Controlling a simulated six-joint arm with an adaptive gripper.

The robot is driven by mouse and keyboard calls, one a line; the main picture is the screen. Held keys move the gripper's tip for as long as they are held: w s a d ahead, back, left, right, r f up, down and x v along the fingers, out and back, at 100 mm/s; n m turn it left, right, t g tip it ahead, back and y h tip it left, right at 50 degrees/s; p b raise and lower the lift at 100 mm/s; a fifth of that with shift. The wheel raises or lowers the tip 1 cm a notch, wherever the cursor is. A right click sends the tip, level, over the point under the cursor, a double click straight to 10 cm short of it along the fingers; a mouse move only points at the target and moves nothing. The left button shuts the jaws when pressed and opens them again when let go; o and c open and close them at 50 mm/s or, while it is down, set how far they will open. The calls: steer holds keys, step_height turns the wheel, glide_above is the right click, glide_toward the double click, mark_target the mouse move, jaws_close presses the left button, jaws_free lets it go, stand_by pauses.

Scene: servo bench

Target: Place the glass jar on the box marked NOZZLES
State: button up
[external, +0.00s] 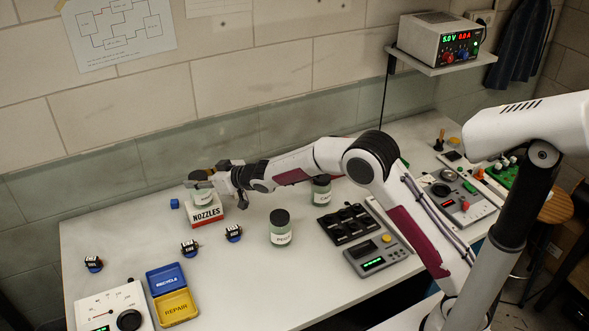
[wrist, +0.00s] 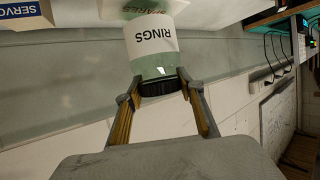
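A greenish glass jar with a dark lid and a white label reading RINGS (wrist: 155,45) is between the fingers of my gripper (wrist: 158,86), the fingertips against its two sides near the lid. In the external view my gripper (external: 204,180) is over the white-and-red box marked NOZZLES (external: 206,216). The jar (external: 197,188) is upright at the box's top, partly hidden by the fingers. Whether its base touches the box I cannot tell.
Two other jars stand on the bench, a nearer one (external: 281,232) and a farther one (external: 321,192). Blue RECYCLE (external: 166,279) and yellow REPAIR (external: 176,307) bins, small servos (external: 190,248) and a blue cube (external: 174,204) lie left and in front. The wall is close behind.

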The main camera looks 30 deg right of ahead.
steer(key=o, duration=0.4)
steer(key=shift+r, duration=0.2)
steer(key=shift+s+d+r, duration=0.1)
steer(key=shift+s+d, duration=0.05)
steer(key=shift+v, duration=5.8)
